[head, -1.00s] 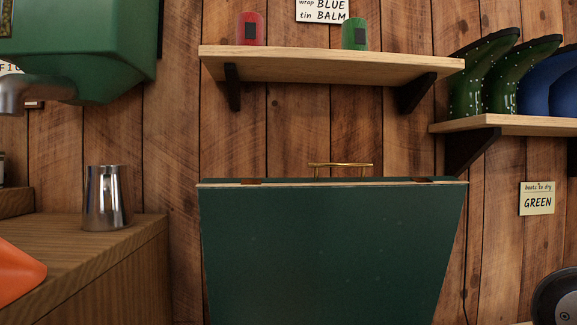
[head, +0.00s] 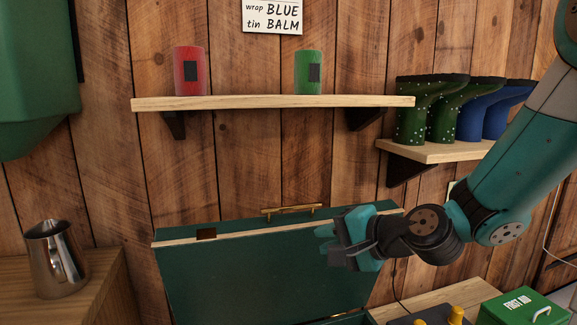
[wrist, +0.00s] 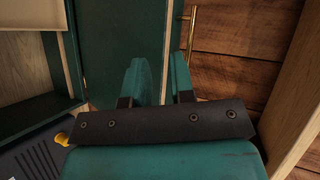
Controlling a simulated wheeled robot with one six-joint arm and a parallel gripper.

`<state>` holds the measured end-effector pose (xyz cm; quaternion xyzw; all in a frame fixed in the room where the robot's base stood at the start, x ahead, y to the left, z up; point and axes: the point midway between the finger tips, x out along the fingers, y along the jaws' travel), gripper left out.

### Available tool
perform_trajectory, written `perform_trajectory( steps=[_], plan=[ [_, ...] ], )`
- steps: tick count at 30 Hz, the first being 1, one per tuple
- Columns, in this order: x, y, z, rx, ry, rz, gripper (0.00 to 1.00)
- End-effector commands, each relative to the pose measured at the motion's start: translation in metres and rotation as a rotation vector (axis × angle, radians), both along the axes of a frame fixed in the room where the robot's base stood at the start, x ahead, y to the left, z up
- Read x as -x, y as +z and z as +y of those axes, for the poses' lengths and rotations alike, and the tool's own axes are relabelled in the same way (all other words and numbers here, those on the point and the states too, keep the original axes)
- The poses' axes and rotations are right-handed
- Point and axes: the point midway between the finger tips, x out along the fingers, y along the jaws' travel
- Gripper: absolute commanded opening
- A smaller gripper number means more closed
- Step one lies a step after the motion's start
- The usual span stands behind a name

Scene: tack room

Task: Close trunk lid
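The trunk lid (head: 250,275) is a dark green panel standing raised in front of the plank wall, with a pale wooden edge along its top. A brass handle (head: 291,210) sits at that top edge. The lid (wrist: 108,40) and the handle (wrist: 190,40) also show in the wrist view. A bit of the trunk's green rim (head: 348,320) shows at the bottom of the head view. My gripper (head: 326,245) is at the lid's upper right. In the wrist view my gripper (wrist: 159,75) has its fingers apart near the lid's edge; contact is unclear.
A shelf (head: 270,102) with a red tin (head: 190,72) and a green tin (head: 308,72) hangs above the lid. A metal jug (head: 56,262) stands on a counter at left. A first aid box (head: 525,308) is at lower right. Boots stand on the right shelf (head: 435,152).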

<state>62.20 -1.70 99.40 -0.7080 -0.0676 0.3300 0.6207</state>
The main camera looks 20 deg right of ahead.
Motion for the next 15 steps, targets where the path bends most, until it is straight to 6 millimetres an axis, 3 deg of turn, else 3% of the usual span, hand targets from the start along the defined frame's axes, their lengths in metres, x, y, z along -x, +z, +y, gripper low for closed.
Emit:
perform_trajectory(
  steps=[1, 5, 10, 15],
  plan=[
    [-0.007, 0.023, -0.013, -0.047, -0.066, 0.001, 0.23],
    [-0.018, 0.037, -0.034, -0.132, -0.178, -0.011, 0.23],
    [-0.029, 0.037, -0.039, -0.165, -0.218, -0.016, 0.23],
    [-0.053, 0.028, -0.026, -0.164, -0.211, -0.016, 0.23]
  ],
)
